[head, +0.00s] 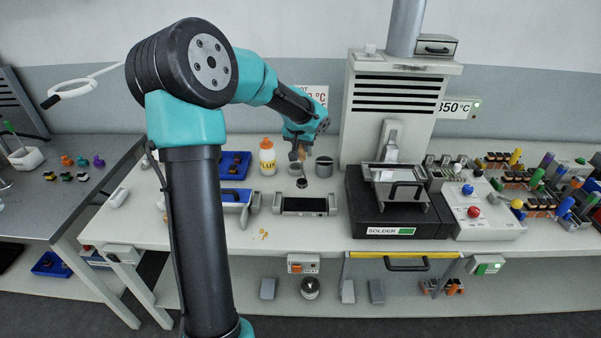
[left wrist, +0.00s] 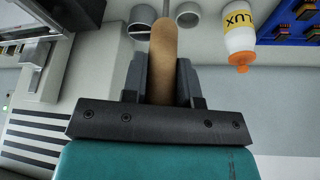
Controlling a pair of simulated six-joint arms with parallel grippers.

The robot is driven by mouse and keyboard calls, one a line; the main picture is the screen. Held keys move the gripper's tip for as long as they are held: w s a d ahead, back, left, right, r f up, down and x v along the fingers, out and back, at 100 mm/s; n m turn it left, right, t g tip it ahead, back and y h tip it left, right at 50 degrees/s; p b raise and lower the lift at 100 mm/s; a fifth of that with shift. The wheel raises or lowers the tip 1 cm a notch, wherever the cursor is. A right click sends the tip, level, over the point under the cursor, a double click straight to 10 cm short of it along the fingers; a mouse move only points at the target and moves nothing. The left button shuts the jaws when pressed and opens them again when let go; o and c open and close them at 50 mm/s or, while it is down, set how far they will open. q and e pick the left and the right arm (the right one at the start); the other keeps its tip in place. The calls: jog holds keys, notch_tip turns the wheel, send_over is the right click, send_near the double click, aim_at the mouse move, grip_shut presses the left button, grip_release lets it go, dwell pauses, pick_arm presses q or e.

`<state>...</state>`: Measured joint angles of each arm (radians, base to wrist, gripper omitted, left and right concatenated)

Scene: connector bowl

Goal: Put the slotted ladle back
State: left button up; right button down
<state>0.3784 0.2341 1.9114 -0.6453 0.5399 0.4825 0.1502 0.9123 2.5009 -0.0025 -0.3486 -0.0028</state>
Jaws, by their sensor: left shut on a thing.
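My left gripper (head: 298,153) is over the middle of the bench in the head view. In the left wrist view my left gripper (left wrist: 161,80) is shut on the wooden handle of the slotted ladle (left wrist: 163,62). A thin metal shaft runs on from the handle past the top of that view. In the head view the ladle (head: 302,182) hangs below the gripper, with its dark lower end low over the bench; I cannot tell whether it touches. Two grey cups stand close to it, one (head: 324,167) to the right. My right gripper is not in view.
A flux bottle (head: 267,157) stands left of the cups. A shallow tray (head: 305,213) lies in front. The black solder unit (head: 375,222) is at the right, below a pale vented tower (head: 357,125). A blue tray (head: 234,157) lies farther left. Bare bench shows along the front.

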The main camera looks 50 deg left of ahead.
pick_arm(q)
jog(key=shift+s+a+f, duration=0.35)
jog(key=shift+s+a, duration=0.15)
jog(key=shift+a, duration=0.2)
jog(key=w+a+f, duration=0.1)
jog(key=w+a, duration=0.9)
jog(key=a, duration=0.2)
jog(key=shift+w+f, duration=0.2)
jog(key=shift+w, duration=0.1)
jog(key=shift+f, duration=1.9)
